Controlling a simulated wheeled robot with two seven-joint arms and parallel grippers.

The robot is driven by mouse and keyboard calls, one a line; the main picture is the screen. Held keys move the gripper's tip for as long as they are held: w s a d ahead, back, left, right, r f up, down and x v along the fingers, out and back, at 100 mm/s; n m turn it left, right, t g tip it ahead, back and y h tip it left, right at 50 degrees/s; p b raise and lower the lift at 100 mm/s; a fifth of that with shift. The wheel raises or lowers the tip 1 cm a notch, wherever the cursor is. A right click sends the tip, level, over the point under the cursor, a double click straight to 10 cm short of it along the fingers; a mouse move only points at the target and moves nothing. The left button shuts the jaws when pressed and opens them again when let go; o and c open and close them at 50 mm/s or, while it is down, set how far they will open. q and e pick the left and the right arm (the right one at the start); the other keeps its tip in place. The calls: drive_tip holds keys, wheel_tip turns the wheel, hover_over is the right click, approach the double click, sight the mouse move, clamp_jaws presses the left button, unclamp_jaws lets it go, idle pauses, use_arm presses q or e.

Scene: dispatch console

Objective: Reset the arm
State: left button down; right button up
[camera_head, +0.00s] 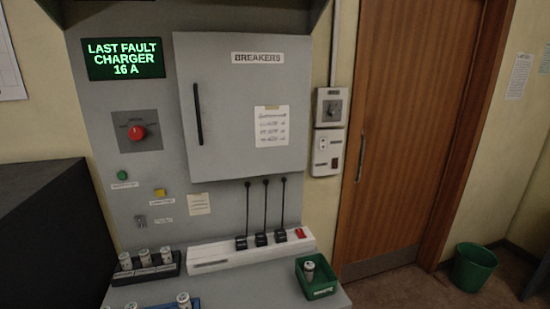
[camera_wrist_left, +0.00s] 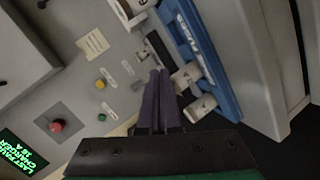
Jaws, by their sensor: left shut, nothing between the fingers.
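My left gripper (camera_wrist_left: 158,74) shows only in the left wrist view. Its two dark fingers are shut side by side with nothing between them. They point towards the grey console panel (camera_wrist_left: 85,85), and a blue tray (camera_wrist_left: 222,85) with white cylinders lies just right of the fingers. Whether the fingertips touch anything is hard to tell. Neither of my arms shows in the head view, and my right gripper is in neither view.
In the head view, a black rack (camera_head: 118,281) holds white cylinders at the lower left. A green bin (camera_head: 321,289) with one cylinder stands on the right of the ledge, near a white power strip (camera_head: 215,259). The breaker cabinet door (camera_head: 225,130) is shut.

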use_arm(q)
drive_tip(key=s+d+f+m+g+h, duration=0.1)
drive_tip(key=s+d+f+m+g, duration=0.35)
drive_tip(key=s+d+m, duration=0.35)
drive_tip(key=s+d+f+m+g+h, duration=0.2)
drive_tip(key=s+d+f+m+g, duration=0.3)
drive_tip(key=m, duration=0.4)
wheel_tip(320, 180, down, 22)
drive_tip(key=s+a+g+b, duration=0.2)
drive_tip(key=s, duration=0.1)
drive_tip(key=s+a+f+b, duration=0.1)
drive_tip(key=s+a+f, duration=0.1)
drive_tip(key=s+f, duration=1.5)
drive_tip(key=shift+s+a+f+m+g+y, duration=0.15)
drive_tip(key=shift+a+f+m+g+y, duration=0.15)
drive_tip(key=shift+g, duration=0.15)
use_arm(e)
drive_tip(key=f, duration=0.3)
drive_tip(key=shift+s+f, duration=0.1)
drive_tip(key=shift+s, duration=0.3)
